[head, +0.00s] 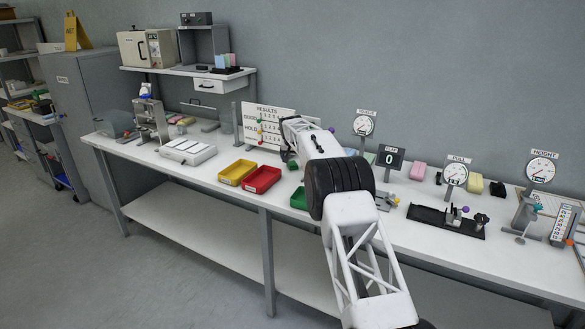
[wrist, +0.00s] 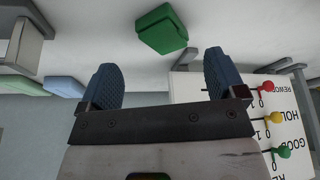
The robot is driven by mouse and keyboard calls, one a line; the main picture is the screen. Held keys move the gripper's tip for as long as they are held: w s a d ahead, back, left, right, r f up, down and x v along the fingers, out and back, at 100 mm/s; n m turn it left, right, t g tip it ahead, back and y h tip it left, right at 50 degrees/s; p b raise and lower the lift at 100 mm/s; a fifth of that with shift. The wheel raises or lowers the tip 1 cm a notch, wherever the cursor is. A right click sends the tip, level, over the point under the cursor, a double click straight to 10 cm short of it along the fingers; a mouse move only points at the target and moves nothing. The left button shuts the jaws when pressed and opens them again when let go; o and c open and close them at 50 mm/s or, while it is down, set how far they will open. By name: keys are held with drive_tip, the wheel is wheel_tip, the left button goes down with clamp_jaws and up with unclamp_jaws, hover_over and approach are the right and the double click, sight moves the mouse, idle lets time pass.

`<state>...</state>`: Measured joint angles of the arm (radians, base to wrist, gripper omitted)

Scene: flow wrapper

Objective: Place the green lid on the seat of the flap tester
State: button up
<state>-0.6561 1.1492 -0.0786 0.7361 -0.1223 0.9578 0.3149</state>
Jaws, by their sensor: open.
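A green block-shaped piece, which looks like the green lid (wrist: 162,28), lies on the white bench in the wrist view, beyond the fingertips and apart from them. My gripper (wrist: 161,78) is open, with nothing between its two blue fingers. In the head view a small green piece (head: 292,165) shows beside the end of my arm. The flap tester's display (head: 388,157), reading 0, stands to the right of my arm. A small metal fixture (head: 386,201) shows in front of it. My arm partly hides this area, and I cannot make out the seat clearly.
Yellow (head: 237,172) and red (head: 262,179) trays stand left of my arm; a green tray (head: 299,198) is partly hidden by it. The results board (head: 268,123) stands close behind my gripper. The pull gauge (head: 456,174) and a black fixture (head: 437,219) are to the right.

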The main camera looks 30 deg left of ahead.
sight(293, 163)
drive_tip(key=shift+f, duration=0.15)
drive_tip(key=shift+x, duration=2.5)
drive_tip(key=shift+a, duration=0.15)
drive_tip(key=c, duration=1.3)
drive_tip(key=shift+r, duration=0.25)
drive_tip(key=shift+r, duration=1.6)
drive_tip(key=s+d, duration=0.4)
drive_tip(key=s, duration=0.5)
drive_tip(key=s+d, duration=0.4)
drive_tip(key=s, duration=0.6)
drive_tip(key=s+d, duration=0.4)
drive_tip(key=s, duration=0.6)
drive_tip(key=shift+s+d, duration=0.15)
drive_tip(key=shift+s, duration=0.1)
